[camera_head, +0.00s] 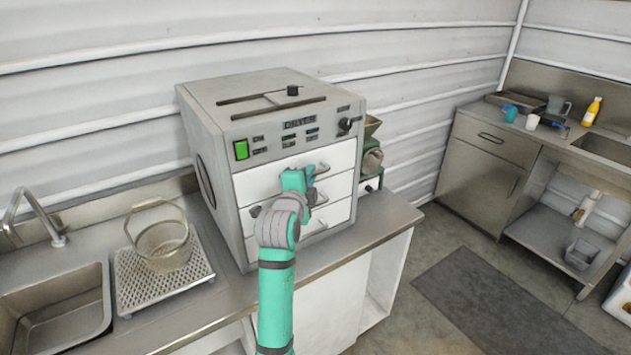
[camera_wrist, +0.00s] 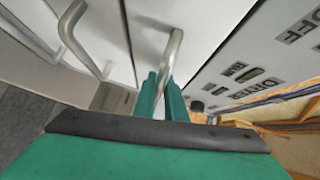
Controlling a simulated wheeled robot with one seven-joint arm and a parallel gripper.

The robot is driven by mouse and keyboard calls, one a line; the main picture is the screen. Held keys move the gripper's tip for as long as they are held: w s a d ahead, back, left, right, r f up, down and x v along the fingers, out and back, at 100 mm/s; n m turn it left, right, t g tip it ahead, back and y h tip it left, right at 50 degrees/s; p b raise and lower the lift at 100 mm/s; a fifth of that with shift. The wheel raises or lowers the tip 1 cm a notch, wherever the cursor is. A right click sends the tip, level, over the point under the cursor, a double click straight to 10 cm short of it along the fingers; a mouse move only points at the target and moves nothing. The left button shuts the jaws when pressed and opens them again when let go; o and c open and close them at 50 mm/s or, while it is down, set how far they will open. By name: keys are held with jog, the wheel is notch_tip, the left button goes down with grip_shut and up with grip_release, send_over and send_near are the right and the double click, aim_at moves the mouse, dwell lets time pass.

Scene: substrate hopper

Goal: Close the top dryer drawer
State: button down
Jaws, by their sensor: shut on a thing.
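The dryer (camera_head: 272,113) is a grey box on the counter with a stack of white drawers below its control panel. The top drawer (camera_head: 258,182) looks about flush with the dryer front in the head view; a small gap cannot be ruled out. My gripper (camera_head: 305,178) is at the drawer's right half, shut on the metal top drawer handle (camera_head: 322,168). In the wrist view the handle (camera_wrist: 174,48) runs between the green fingers of my gripper (camera_wrist: 162,92). A lower drawer handle (camera_wrist: 72,28) shows at the left, free.
A wire basket (camera_head: 163,246) stands on a perforated rack (camera_head: 137,290) beside the left sink (camera_head: 55,308). A small green-and-grey machine (camera_head: 371,165) stands right of the dryer. A dark mat (camera_head: 500,305) lies on open floor at right.

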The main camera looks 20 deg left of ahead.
jog(key=shift+w+a, duration=0.1)
jog(key=shift+a, duration=0.2)
jog(key=c, duration=2.1)
grip_release()
jog(key=v, duration=1)
jog(key=shift+s, duration=0.4)
jog(key=shift+d, duration=0.2)
